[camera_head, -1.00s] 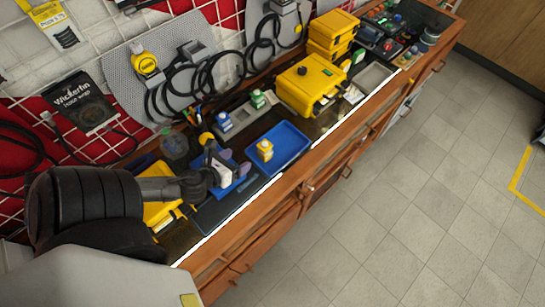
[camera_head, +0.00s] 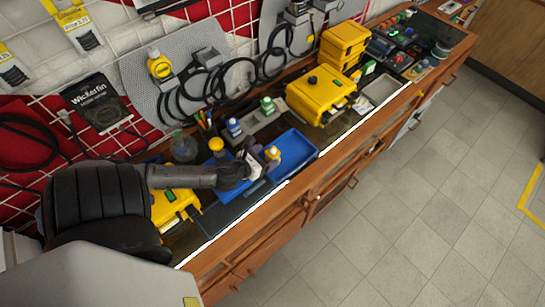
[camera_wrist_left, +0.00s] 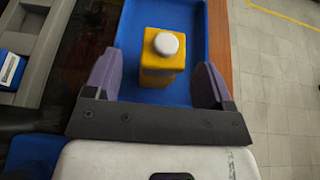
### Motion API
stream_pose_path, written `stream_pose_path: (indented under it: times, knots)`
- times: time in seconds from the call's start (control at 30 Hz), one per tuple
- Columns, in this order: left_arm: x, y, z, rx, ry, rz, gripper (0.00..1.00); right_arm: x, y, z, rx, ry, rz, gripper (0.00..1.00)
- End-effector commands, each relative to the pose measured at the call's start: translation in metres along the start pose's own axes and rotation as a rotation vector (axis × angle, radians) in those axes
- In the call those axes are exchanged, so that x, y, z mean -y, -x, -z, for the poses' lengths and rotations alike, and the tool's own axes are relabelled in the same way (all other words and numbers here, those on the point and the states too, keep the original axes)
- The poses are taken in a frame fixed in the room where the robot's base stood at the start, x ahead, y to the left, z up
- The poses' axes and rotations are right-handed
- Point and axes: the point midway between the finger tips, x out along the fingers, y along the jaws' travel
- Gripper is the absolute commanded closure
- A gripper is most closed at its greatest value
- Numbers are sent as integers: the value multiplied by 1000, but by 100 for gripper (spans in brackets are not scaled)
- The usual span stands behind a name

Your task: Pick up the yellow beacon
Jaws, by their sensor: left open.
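The yellow beacon (camera_head: 272,153), a small yellow block with a white round top, stands upright in the blue tray (camera_head: 299,146). In the left wrist view the beacon (camera_wrist_left: 162,65) shows between the two purple fingers of my left gripper (camera_wrist_left: 155,82), with a gap on each side. The tray (camera_wrist_left: 192,30) shows around it there. In the head view my left gripper (camera_head: 262,162) is at the beacon's left side, open and empty. It partly covers the tray's left end and the beacon's lower part. My right gripper is not in view.
A grey rack (camera_head: 252,123) behind the tray holds a blue-labelled and a green-topped bottle-like item. A yellow case (camera_head: 318,93) stands right of it. Another yellow case (camera_head: 173,207) lies under my left arm. The wooden bench edge (camera_head: 300,202) runs along the front.

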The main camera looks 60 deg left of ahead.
Motion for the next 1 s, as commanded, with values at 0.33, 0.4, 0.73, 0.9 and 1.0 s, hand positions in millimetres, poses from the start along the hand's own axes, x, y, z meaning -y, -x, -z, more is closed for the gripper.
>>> stream_pose_path:
  times: [0.33,0.4,0.73,0.9,1.0]
  knots:
    - [2,-39,-2,1,3,0,23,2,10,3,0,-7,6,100]
    - [2,-44,-2,-1,2,0,23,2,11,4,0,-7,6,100]
    - [2,-48,-1,-1,1,1,23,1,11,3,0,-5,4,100]
    - [2,-48,-1,-1,1,1,38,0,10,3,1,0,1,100]
    - [2,-48,-1,-1,1,1,47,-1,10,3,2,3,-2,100]
